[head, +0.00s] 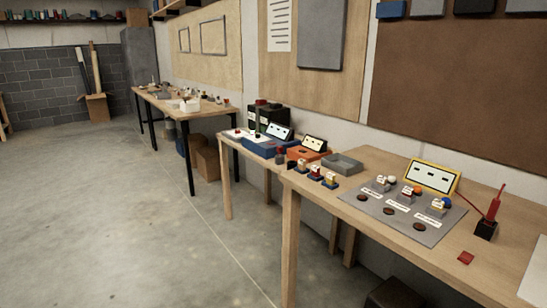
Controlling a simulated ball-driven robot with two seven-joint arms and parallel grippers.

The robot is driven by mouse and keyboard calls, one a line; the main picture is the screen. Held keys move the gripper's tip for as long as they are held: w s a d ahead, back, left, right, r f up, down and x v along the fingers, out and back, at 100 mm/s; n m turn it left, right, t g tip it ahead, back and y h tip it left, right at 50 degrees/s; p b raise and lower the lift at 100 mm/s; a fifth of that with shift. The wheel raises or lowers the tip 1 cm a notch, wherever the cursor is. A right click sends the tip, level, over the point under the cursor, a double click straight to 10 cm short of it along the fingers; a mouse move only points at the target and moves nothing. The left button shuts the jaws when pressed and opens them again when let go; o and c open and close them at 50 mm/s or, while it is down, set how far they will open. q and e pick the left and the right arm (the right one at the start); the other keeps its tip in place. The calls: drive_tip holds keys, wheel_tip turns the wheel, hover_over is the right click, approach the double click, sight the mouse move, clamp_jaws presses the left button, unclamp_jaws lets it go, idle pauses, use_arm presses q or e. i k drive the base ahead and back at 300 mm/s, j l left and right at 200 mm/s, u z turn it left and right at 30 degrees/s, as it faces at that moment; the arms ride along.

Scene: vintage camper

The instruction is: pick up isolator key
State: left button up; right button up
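I cannot make out for certain which thing is the isolator key. A small flat red piece (465,257) lies on the near wooden table, toward its front right. A red upright piece (494,207) with a thin tip stands in a small black block (486,230) near the right end of that table. A grey board (402,213) on the table bears several small blocks with coloured knobs, white labels and dark round discs. Neither of my grippers shows in the head view.
The near table (355,207) also bears a yellow-framed panel (432,177), a grey tray (342,164) and several small red-and-blue pieces. More tables with clutter run along the wall behind. A dark box (395,294) sits below the near table. The concrete floor (130,220) at left is clear.

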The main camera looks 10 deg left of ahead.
sight(279, 149)
drive_tip(key=i+j, duration=0.35)
drive_tip(key=j, duration=0.15)
drive_tip(key=i+j, duration=0.4)
drive_tip(key=i+j+z, duration=0.1)
drive_tip(key=z, duration=0.35)
drive_tip(key=i+j+z, duration=0.15)
drive_tip(key=z, duration=0.3)
drive_tip(key=i+j, duration=0.05)
drive_tip(key=i, duration=0.05)
